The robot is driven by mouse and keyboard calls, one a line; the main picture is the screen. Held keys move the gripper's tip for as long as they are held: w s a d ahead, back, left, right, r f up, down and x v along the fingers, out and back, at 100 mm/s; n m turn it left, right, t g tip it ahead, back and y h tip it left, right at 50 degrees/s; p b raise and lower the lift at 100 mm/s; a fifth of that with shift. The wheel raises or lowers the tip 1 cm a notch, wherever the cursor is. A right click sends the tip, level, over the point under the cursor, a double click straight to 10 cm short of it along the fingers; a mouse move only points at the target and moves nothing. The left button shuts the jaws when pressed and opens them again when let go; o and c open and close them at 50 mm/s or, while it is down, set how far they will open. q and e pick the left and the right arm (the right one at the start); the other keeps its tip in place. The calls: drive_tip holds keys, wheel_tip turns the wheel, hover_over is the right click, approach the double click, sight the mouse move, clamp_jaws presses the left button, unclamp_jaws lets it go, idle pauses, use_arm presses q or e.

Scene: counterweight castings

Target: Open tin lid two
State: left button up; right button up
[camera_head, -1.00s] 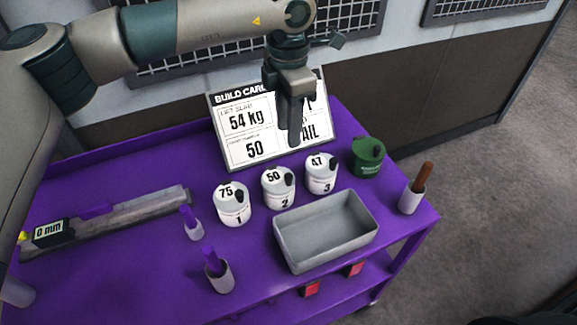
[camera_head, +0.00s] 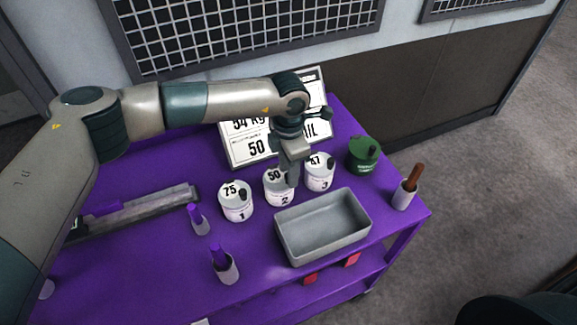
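Tin two (camera_head: 277,192) is a white tin marked 50 and 2, standing between tin one (camera_head: 236,203) and tin three (camera_head: 320,174) on the purple cart. A dark knob showed on its lid earlier; now my gripper hides that part. My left gripper (camera_head: 292,178) points down at the right side of tin two's lid, with its fingertips at or just above lid height. I cannot tell whether it touches the lid or how far the fingers are apart. My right gripper is not in view.
A grey metal tray (camera_head: 322,232) lies just in front of the tins. A green canister (camera_head: 363,155) and a brown-handled tool in a holder (camera_head: 405,190) stand to the right. Purple-handled tools (camera_head: 222,262) stand front left. The build card (camera_head: 240,150) leans behind the tins.

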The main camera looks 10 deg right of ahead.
use_arm(q)
clamp_jaws()
